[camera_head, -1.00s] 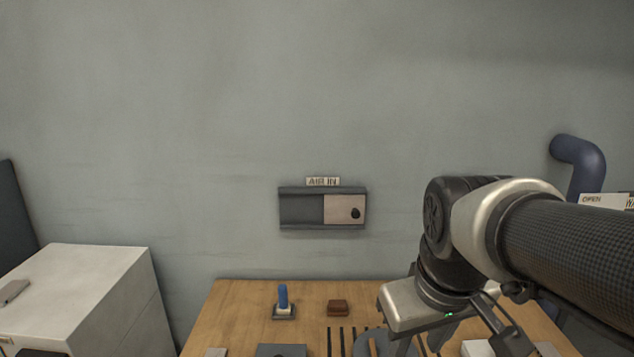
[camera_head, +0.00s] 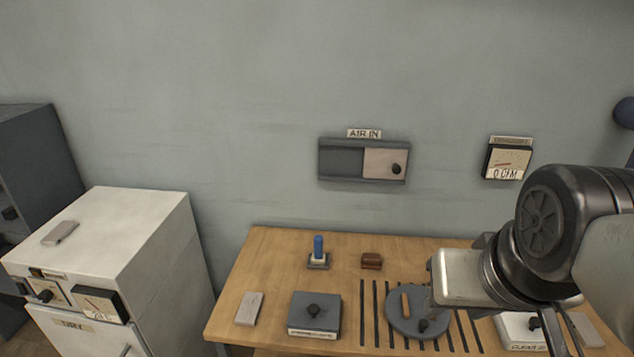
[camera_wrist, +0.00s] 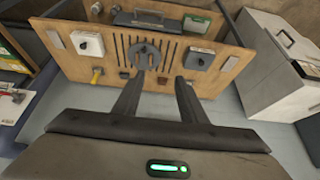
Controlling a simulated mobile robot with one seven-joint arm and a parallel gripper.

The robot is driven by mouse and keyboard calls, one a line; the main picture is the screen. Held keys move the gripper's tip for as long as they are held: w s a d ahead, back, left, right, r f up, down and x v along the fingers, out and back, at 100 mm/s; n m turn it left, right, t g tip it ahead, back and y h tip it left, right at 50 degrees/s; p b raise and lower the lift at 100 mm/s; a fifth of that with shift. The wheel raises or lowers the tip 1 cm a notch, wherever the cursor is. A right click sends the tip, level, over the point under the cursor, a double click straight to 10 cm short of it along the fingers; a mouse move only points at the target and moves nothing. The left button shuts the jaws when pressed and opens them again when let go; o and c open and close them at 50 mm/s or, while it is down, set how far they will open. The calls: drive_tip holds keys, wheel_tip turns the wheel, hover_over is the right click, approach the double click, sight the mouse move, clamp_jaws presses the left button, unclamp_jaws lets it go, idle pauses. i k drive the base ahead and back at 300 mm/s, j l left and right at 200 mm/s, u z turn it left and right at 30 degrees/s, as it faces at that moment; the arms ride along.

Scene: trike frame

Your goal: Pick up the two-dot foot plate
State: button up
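No dots can be made out on any plate, so I cannot tell which is the two-dot foot plate. A flat light-grey plate (camera_head: 249,308) lies at the left of the wooden bench (camera_head: 235,318); it appears at the right in the wrist view (camera_wrist: 230,64). A similar plate (camera_head: 585,330) lies at the bench's right, partly behind my arm. A third small grey plate (camera_head: 61,233) lies on top of the white cabinet (camera_head: 135,225). My gripper (camera_wrist: 159,76) is open and empty, its two fingers apart, above and away from the bench.
The bench carries a grey box with a knob (camera_head: 315,315), a blue-handled peg (camera_head: 318,250), a brown block (camera_head: 372,261), a round grey disc (camera_head: 408,318) over dark slots and a white knob box (camera_head: 520,332). A wall panel (camera_head: 363,160) sits behind.

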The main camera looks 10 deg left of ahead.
sight(247, 313)
drive_tip(key=j+u, duration=0.15)
drive_tip(key=j, duration=0.35)
drive_tip(key=i+j+u, duration=0.1)
drive_tip(key=j, duration=0.4)
drive_tip(key=i+j+u, duration=0.15)
drive_tip(key=j, duration=0.35)
drive_tip(key=i+j+u, duration=0.15)
drive_tip(key=j, duration=0.35)
